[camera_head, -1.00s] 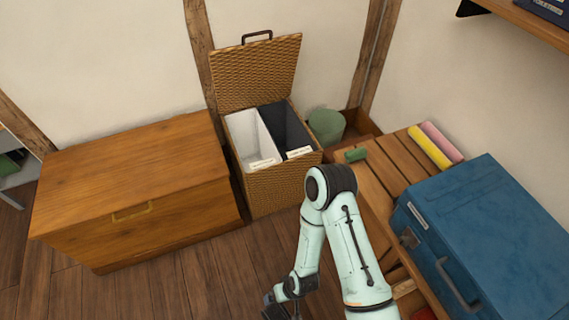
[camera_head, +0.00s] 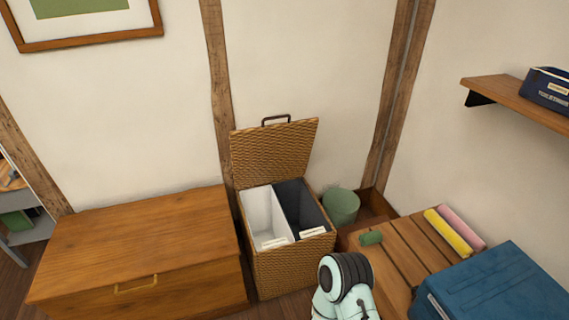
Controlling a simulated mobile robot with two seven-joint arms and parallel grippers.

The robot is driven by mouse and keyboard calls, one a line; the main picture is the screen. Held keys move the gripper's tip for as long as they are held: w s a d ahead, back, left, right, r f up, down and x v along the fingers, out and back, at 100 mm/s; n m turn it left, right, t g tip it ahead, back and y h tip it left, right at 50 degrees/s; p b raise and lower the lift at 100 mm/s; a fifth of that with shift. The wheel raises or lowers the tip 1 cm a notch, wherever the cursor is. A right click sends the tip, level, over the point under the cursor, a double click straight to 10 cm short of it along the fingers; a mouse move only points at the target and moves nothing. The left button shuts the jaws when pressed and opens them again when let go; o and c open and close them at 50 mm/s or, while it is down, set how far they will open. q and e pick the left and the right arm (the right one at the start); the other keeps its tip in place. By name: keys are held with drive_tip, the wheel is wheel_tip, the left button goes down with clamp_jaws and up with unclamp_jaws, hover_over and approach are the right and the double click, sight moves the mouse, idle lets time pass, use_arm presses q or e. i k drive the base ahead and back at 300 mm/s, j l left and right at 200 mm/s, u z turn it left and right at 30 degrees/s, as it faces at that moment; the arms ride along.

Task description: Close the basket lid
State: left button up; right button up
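The wicker basket (camera_head: 285,265) stands against the wall between a wooden chest and a slatted bench. Its wicker lid (camera_head: 273,152) is raised, upright against the wall, with a dark handle (camera_head: 276,119) on its top edge. Inside are a white compartment on the left and a dark compartment on the right, each with a pale label at its front. Part of my pale green arm shows at the bottom edge, in front of and right of the basket. Neither gripper is in view.
The wooden chest (camera_head: 150,245) is close at the basket's left. The slatted bench (camera_head: 398,243) at right holds a blue case (camera_head: 500,290), pink and yellow rolls and a small green roll (camera_head: 371,238). A green bin (camera_head: 341,206) stands behind. A shelf (camera_head: 520,100) juts out upper right.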

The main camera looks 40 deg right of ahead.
sight(262, 154)
drive_tip(key=i+l, duration=0.25)
drive_tip(key=i, duration=0.15)
drive_tip(key=i+l, duration=0.25)
drive_tip(key=i, duration=0.15)
drive_tip(key=i+l+z, duration=0.1)
drive_tip(key=z, duration=1.45)
